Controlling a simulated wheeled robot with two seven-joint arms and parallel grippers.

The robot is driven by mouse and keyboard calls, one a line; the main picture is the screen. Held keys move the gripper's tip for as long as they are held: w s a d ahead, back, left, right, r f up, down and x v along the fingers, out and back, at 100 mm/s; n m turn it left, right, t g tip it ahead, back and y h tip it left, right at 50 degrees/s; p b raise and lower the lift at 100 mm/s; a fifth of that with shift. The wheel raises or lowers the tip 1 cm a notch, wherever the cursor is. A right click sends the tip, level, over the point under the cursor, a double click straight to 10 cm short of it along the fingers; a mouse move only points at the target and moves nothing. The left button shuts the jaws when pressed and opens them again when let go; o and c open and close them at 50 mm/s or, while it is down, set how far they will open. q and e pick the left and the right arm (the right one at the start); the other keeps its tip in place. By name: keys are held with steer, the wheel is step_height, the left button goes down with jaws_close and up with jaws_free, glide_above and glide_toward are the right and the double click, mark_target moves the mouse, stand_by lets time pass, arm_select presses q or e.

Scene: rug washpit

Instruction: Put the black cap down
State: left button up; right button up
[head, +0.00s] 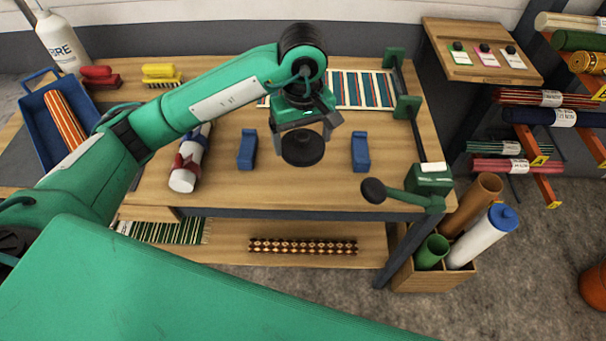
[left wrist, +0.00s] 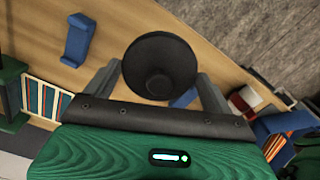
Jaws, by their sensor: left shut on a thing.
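The black cap (head: 302,147) is a round dark disc with a raised middle. My left gripper (head: 304,128) is shut on it and holds it over the wooden workbench, between two blue blocks. In the left wrist view the cap (left wrist: 160,66) sits between the two grey fingers of my left gripper (left wrist: 160,80). Whether the cap touches the bench top cannot be told. My right gripper is not in view.
The blue blocks (head: 247,149) and (head: 361,152) stand left and right of the cap. A striped rug (head: 357,90) lies behind. A green crank (head: 405,190) stands at the front right. The bench front (head: 300,195) is clear.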

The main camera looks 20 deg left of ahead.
arm_select(q)
step_height(320, 180, down, 9)
steer(key=shift+f+p, duration=0.1)
steer(key=shift+p, duration=0.8)
steer(key=shift+f+p, duration=0.45)
steer(key=shift+f, duration=1.95)
steer(key=shift+f, duration=0.1)
steer(key=shift+f+b, duration=0.1)
steer(key=shift+b, duration=0.2)
steer(key=o, duration=0.8)
steer(key=shift+c, duration=0.2)
